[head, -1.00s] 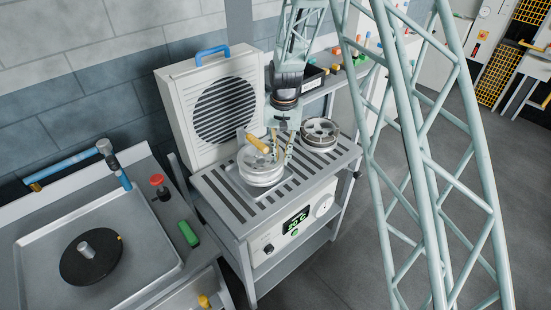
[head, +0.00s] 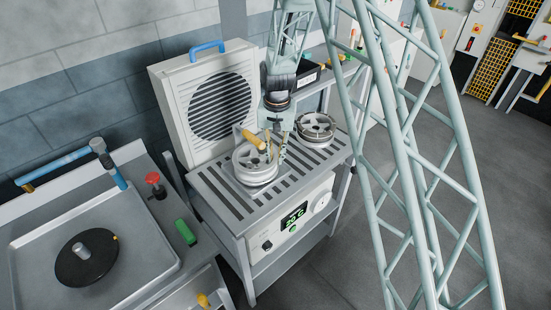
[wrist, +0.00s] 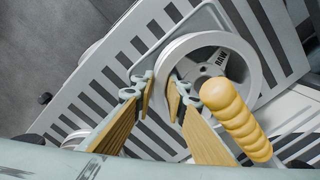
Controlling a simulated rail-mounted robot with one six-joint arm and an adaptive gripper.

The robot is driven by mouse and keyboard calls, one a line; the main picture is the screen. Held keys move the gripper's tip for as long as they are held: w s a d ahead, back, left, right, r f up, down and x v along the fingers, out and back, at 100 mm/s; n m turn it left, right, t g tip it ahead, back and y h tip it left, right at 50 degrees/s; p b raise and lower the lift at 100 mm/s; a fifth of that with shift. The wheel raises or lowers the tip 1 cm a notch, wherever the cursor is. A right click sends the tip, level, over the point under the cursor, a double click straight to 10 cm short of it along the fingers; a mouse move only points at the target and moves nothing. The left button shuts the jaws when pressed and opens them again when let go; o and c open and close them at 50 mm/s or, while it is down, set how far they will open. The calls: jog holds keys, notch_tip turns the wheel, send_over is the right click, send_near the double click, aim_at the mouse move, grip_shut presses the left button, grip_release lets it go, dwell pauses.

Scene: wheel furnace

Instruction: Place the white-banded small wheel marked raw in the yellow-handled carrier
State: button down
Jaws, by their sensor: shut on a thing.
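The white-rimmed wheel marked RAW (wrist: 262,78) fills the upper middle of the wrist view. In the head view the same wheel (head: 250,166) is at the front of the slatted bench top. My gripper (wrist: 163,92) has its fingers on either side of the wheel's rim and is shut on it; it also shows in the head view (head: 277,143). The yellow ribbed handle (wrist: 238,118) stands close beside my fingers and partly covers the wheel; the head view shows the handle (head: 253,139) above the wheel. The carrier's body is mostly hidden, so I cannot tell whether the wheel rests in it.
A second metal wheel (head: 316,126) sits behind and to the right on the slatted bench (head: 213,190). A louvred white panel with a blue handle (head: 206,46) stands behind. At left is a metal tray (head: 28,262) with a black disc (head: 80,270).

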jog(key=shift+f, duration=0.2)
dwell(0.3)
jog(key=c, duration=2.9)
grip_release()
jog(key=shift+o, duration=0.2)
jog(key=shift+r, duration=0.1)
notch_tip(320, 180, up, 12)
jog(key=shift+d, duration=0.1)
jog(key=shift+s+r, duration=0.1)
